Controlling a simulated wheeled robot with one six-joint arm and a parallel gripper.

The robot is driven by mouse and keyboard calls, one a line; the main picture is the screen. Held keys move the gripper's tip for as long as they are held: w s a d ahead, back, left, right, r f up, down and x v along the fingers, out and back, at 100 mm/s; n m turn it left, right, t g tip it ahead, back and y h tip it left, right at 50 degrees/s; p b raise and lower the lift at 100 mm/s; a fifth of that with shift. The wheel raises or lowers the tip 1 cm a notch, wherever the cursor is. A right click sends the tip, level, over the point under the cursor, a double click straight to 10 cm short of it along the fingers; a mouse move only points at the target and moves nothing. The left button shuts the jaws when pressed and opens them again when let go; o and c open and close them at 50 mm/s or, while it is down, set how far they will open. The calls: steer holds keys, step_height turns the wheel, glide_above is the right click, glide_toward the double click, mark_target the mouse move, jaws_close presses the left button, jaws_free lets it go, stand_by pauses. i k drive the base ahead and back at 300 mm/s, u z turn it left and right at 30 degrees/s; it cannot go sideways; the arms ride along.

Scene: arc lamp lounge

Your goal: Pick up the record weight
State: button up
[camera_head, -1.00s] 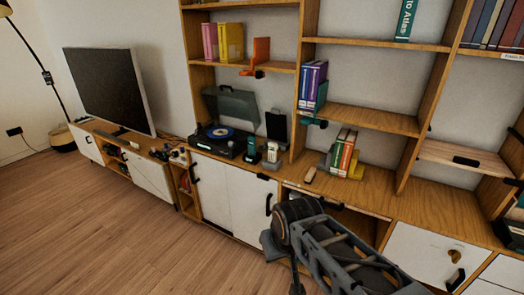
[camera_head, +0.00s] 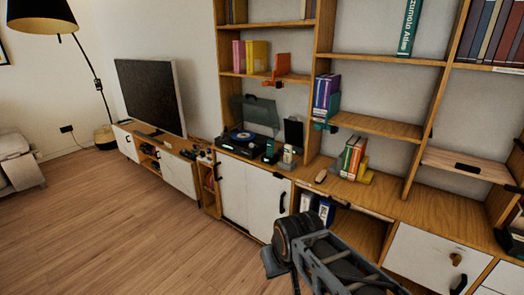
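I cannot make out the record weight for sure at this size. The record player (camera_head: 232,146) stands on the cabinet top in the middle of the view, its lid raised, with a blue-centred record (camera_head: 242,135) on it. Small dark and pale items, among them a handset-like one (camera_head: 288,154), stand just right of it. My arm (camera_head: 340,262) shows at the bottom centre, folded, well in front of the cabinet. My gripper's fingers do not show.
A long wooden cabinet with white doors (camera_head: 236,190) and shelves above runs along the wall. Books (camera_head: 352,156) stand on its top. A television (camera_head: 150,93) and a floor lamp (camera_head: 40,12) are at the left. The wooden floor (camera_head: 120,235) in front is clear.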

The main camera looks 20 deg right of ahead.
mark_target(279, 152)
steer(key=u, duration=0.45)
steer(key=i, duration=2.5)
steer(key=z, duration=1.55)
steer(key=i, duration=0.75)
steer(key=z, duration=0.7)
